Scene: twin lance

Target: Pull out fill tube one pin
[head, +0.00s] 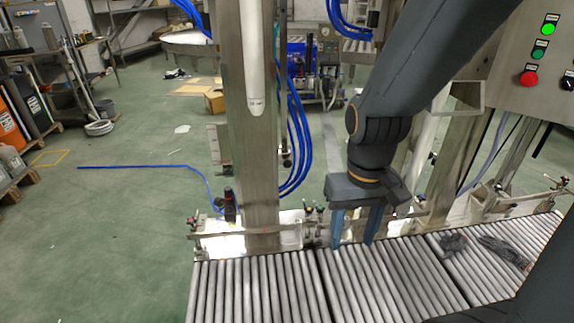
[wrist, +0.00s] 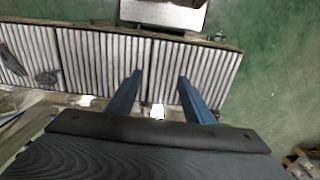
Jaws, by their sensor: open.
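A white fill tube (head: 256,60) hangs in front of the steel column at the upper centre of the head view, its tapered tip pointing down. A second white tube (head: 425,150) shows partly behind my arm to the right. I cannot tell which is tube one, and I cannot make out a pin on either. My gripper (head: 353,240) points down over the back edge of the roller conveyor, right of and below the first tube. Its two blue fingers are open with nothing between them; they also show in the wrist view (wrist: 160,82).
The roller conveyor (head: 262,290) runs along the front, with dark gloves (head: 503,250) on its right part. A steel column (head: 258,180) and blue hoses (head: 295,140) stand left of my arm. A control box (head: 540,62) is at upper right. Green floor is open at left.

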